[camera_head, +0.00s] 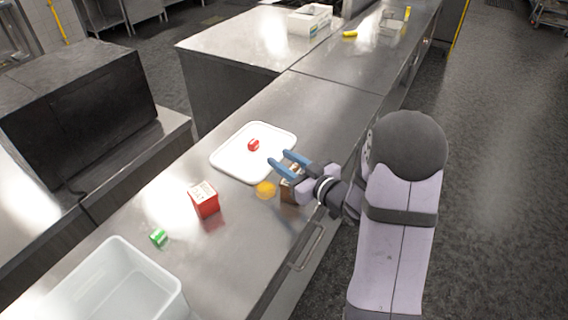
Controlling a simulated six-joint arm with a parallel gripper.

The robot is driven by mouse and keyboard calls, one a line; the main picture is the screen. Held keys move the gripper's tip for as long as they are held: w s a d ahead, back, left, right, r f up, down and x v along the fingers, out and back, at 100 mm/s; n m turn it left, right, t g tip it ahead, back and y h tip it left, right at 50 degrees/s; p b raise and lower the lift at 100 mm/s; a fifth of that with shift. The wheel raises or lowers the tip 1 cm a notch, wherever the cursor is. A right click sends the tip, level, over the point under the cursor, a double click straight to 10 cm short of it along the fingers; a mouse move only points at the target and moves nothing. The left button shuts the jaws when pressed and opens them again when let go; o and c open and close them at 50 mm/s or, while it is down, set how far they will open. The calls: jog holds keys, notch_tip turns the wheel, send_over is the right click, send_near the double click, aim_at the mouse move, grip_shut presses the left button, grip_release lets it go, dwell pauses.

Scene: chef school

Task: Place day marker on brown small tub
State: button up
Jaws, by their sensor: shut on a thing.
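My gripper (279,160), with two blue fingers, reaches left over the counter from the right. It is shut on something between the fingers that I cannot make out. A brown box-like item (287,191) is just below and behind the fingers, partly hidden by my gripper; it may be the brown small tub. A small red block with pale marking (253,145) lies on the white tray (226,168), a little beyond the fingertips and apart from them in the picture. A small green block (158,237) lies on the counter at the left. I cannot tell which item is the day marker.
A red carton (204,199) and a round orange-yellow item (265,190) stand on the steel counter (245,235). A large white bin (115,290) is at the lower left. A white container (309,20) and a yellow item (350,34) are at the back.

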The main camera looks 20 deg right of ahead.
aim_at(297, 172)
jog(key=shift+f, duration=0.6)
jog(key=shift+f, duration=0.1)
jog(key=shift+f, duration=0.1)
jog(key=o, duration=1)
jog(key=shift+s+d+r, duration=0.1)
jog(key=shift+s+r, duration=0.05)
jog(key=shift+r, duration=0.05)
jog(key=v, duration=1)
jog(key=shift+s+r+b, duration=0.1)
jog(key=shift+b, duration=0.2)
jog(key=shift+v, duration=0.8)
